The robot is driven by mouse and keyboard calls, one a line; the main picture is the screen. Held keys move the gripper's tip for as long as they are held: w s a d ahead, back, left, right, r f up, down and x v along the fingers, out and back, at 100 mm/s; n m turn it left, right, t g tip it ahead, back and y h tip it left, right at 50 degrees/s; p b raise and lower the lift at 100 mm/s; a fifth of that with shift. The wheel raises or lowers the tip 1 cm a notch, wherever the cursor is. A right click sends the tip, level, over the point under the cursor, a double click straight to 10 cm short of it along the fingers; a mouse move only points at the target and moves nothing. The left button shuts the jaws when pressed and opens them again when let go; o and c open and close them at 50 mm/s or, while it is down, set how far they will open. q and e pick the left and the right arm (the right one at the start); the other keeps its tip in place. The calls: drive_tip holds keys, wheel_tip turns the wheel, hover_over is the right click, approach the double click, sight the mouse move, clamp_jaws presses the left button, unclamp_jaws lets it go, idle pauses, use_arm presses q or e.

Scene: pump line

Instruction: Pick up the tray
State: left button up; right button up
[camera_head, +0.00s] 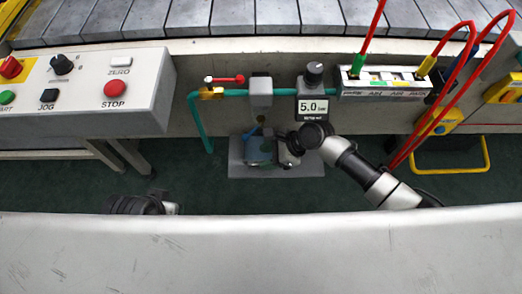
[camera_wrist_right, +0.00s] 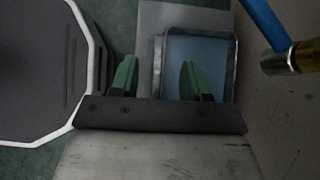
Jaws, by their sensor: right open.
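The tray is a small open box with thin grey walls and a bluish inside. In the right wrist view the tray (camera_wrist_right: 233,60) lies just beyond my fingers. In the head view the tray (camera_head: 257,150) is partly hidden by my right gripper (camera_head: 284,157). My right gripper (camera_wrist_right: 157,78) is open with green fingertips. In the right wrist view one fingertip overlaps the tray's inside and the other is left of its near-left wall. I cannot tell whether either touches.
The tray is on a grey base plate (camera_head: 236,165) on the green floor, below a pipe fitting (camera_head: 260,92) and a 5.0 gauge (camera_head: 312,107). A blue tube with a brass end (camera_wrist_right: 300,57) is close on the right. A control box (camera_head: 85,95) stands left.

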sight(255, 162)
drive_tip(key=b+x, duration=0.1)
drive_tip(key=x, duration=0.3)
drive_tip(key=shift+a+f, duration=0.1)
drive_tip(key=shift+f, duration=0.1)
drive_tip(key=shift+c, duration=0.5)
clamp_jaws()
drive_tip(key=shift+r, duration=0.15)
